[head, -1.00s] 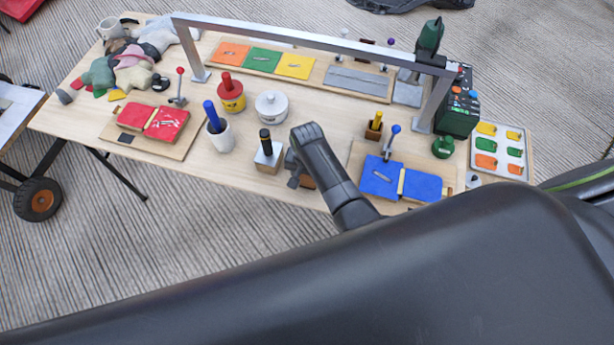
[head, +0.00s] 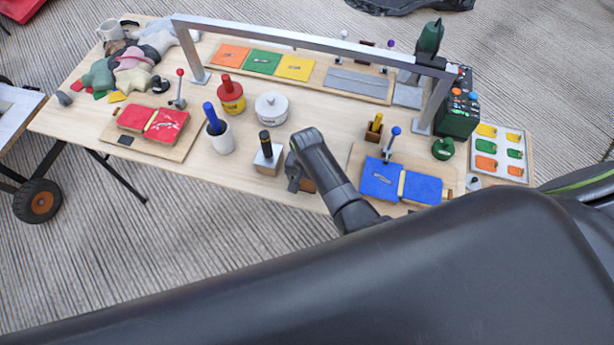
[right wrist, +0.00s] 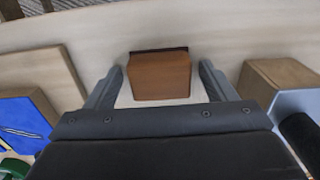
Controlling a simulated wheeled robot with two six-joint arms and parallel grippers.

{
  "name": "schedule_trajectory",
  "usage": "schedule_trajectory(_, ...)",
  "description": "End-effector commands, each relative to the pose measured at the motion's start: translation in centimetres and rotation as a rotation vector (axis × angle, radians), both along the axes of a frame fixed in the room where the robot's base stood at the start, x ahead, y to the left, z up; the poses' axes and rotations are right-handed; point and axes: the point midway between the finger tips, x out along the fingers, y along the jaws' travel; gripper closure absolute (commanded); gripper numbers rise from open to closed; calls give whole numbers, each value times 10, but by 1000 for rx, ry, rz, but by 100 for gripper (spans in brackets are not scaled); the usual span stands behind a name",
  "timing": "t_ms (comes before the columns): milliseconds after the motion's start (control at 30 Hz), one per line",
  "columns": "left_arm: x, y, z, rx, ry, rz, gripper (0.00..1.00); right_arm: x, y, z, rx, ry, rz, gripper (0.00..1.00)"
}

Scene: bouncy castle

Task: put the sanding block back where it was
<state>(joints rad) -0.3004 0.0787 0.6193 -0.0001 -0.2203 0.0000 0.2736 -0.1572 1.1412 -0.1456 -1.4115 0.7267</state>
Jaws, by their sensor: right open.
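The sanding block, a brown block with a dark layer along its far edge, lies on the wooden table; in the right wrist view it (right wrist: 160,76) sits between my two fingers. In the head view only a small part of the block (head: 308,185) shows beside my arm, near the table's front edge. My right gripper (right wrist: 162,84) is open, one finger on each side of the block, with gaps visible on both sides. In the head view my right gripper (head: 293,178) is partly hidden by its own arm. My left gripper is not in view.
A grey-and-wood block with a black handle (head: 267,155) stands close to the left. Blue pads (head: 381,180) on a board lie to the right. A white cup (head: 221,139) and a lidded white pot (head: 271,106) stand behind. A metal frame (head: 310,40) spans the table.

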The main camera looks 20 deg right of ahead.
Motion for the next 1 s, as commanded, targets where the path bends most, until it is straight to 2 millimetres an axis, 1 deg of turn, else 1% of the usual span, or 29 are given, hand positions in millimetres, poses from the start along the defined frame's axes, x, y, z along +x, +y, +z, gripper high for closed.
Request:
schedule_trajectory(167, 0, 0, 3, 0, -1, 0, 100, 1, 0, 13, 1, -3, 0, 22)
schedule_trajectory(267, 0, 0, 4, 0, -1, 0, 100, 1, 1, 27, 1, -4, 1, 22)
schedule_trajectory(600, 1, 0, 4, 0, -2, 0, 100, 1, 1, 89, 0, -5, 1, 22)
schedule_trajectory(700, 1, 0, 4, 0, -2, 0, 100, 1, 1, 104, 1, -4, 0, 22)
schedule_trajectory(833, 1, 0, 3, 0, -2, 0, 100, 1, 1, 117, 0, -1, 0, 22)
schedule_trajectory(1000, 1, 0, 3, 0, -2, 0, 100, 0, 1, 123, 1, -1, 1, 22)
